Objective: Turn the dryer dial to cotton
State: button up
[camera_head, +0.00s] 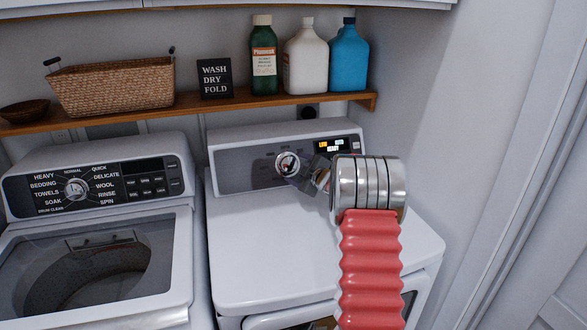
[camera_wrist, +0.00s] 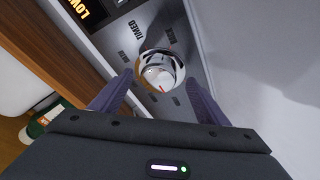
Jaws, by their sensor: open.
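The dryer (camera_head: 285,240) is the right-hand white machine. Its dial (camera_head: 287,164) is a round chrome knob on the grey control panel (camera_head: 240,172). In the wrist view the dial (camera_wrist: 161,72) shows a red pointer mark, with small labels around it; "TIMED" is readable, and the others are too blurred to read. My gripper (camera_head: 305,178) is at the dial's right side in the head view. In the wrist view my gripper (camera_wrist: 155,95) is open, with one finger on either side of the dial's near edge. I cannot tell whether the fingers touch it.
The washer (camera_head: 95,240) stands on the left with its own dial (camera_head: 76,187). A wooden shelf (camera_head: 200,107) above holds a basket (camera_head: 115,85), a sign (camera_head: 215,78) and several bottles. The dryer's lit display (camera_head: 333,146) is right of its dial. The dryer top is clear.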

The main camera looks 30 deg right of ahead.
aim_at(289, 164)
jog(key=shift+x, duration=1.3)
jog(key=c, duration=1)
